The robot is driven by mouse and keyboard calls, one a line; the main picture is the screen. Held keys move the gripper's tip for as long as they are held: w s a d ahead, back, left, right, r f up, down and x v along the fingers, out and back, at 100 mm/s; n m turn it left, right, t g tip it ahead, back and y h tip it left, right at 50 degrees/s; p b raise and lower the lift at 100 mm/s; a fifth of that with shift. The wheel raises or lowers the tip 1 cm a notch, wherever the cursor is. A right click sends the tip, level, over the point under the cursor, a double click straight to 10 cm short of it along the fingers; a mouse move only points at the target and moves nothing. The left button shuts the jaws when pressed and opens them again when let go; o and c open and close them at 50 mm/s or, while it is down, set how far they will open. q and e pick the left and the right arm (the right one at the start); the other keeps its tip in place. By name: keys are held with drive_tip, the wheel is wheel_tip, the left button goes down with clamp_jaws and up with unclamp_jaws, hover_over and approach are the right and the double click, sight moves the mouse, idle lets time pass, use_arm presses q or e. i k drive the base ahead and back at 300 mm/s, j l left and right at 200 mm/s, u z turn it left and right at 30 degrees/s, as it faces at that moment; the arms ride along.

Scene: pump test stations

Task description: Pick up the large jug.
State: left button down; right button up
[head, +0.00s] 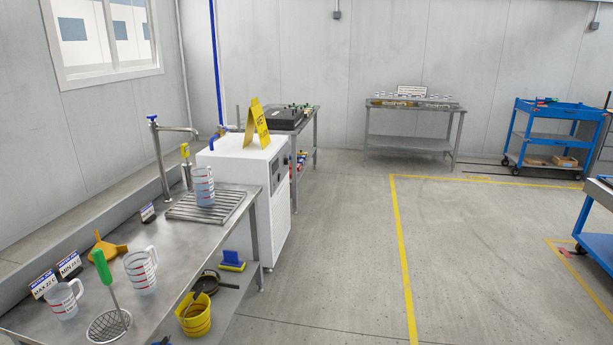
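Three clear measuring jugs with red and blue markings stand on the steel bench at the left in the head view. One jug (204,187) stands upright on the slatted drain grate (184,208), under the tap; allowing for its distance, it looks the largest. A second jug (141,271) stands nearer, in the middle of the bench, with its handle to the upper right. A third, smaller-looking jug (63,301) stands at the near left beside small signs. Neither of my grippers is in view.
A strainer with a green handle (102,267) and an orange funnel (108,248) are near the jugs. A tap (160,150) rises behind the grate.

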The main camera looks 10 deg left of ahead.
sight(202, 176)
drive_tip(key=i+u, duration=0.2)
drive_tip(key=i, duration=0.2)
drive_tip(key=i+l+u, duration=0.2)
drive_tip(key=i, duration=0.2)
drive_tip(key=i+l+u, duration=0.45)
drive_tip(key=i+u, duration=0.2)
drive_tip(key=i+l+u, duration=0.25)
drive_tip(key=u, duration=0.15)
drive_tip(key=i+l+u, duration=0.25)
drive_tip(key=l+u, duration=0.15)
drive_tip(key=i+l+u, duration=0.2)
drive_tip(key=l+u, duration=0.2)
